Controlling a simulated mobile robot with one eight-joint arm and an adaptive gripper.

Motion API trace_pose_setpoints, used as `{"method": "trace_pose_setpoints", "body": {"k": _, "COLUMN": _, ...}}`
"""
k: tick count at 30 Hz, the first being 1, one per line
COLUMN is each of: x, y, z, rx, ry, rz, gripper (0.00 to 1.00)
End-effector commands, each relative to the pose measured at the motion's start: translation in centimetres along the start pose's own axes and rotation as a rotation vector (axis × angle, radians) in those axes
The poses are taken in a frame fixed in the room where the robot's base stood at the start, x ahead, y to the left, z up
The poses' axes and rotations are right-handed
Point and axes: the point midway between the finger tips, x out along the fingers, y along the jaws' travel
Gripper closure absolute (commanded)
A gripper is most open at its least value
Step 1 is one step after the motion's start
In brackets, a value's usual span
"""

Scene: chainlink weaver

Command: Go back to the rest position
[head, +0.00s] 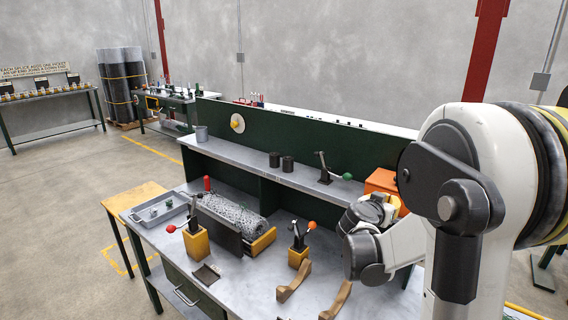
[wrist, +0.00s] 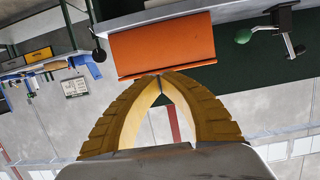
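My gripper (wrist: 160,77) shows in the wrist view with its two yellow ridged fingers arched together so that the tips meet. Nothing shows between the fingers. An orange box (wrist: 162,45) lies just beyond the fingertips in that picture; I cannot tell the gap. In the head view my arm stands at the right, folded over the right part of the workbench (head: 240,283). Its wrist partly hides the orange box (head: 382,182), and the fingers cannot be made out there.
The bench holds a roll of chainlink mesh (head: 232,214), a red-handled clamp (head: 196,237), an orange-knobbed clamp (head: 299,245), wooden curved pieces (head: 293,282) and a grey tray (head: 160,210). A raised shelf carries black cups (head: 287,164) and a green-knobbed clamp (head: 325,172).

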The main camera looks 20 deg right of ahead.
Motion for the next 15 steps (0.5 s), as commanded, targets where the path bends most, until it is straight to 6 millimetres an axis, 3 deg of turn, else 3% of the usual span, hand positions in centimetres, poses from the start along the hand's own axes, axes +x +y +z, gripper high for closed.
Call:
{"method": "trace_pose_setpoints", "body": {"k": 5, "x": -0.6, "y": -0.3, "z": 0.1, "rx": -0.007, "ry": -0.013, "rz": -0.008, "gripper": 1.0}}
{"method": "trace_pose_setpoints", "body": {"k": 8, "x": -2.7, "y": -1.1, "z": 1.0, "rx": -0.039, "ry": -0.063, "rz": -0.037, "gripper": 1.0}}
{"method": "trace_pose_setpoints", "body": {"k": 11, "x": -6.7, "y": -2.3, "z": 2.9, "rx": -0.101, "ry": -0.152, "rz": -0.1, "gripper": 1.0}}
{"method": "trace_pose_setpoints", "body": {"k": 15, "x": -14.2, "y": -3.8, "z": 6.9, "rx": -0.223, "ry": -0.304, "rz": -0.238, "gripper": 1.0}}
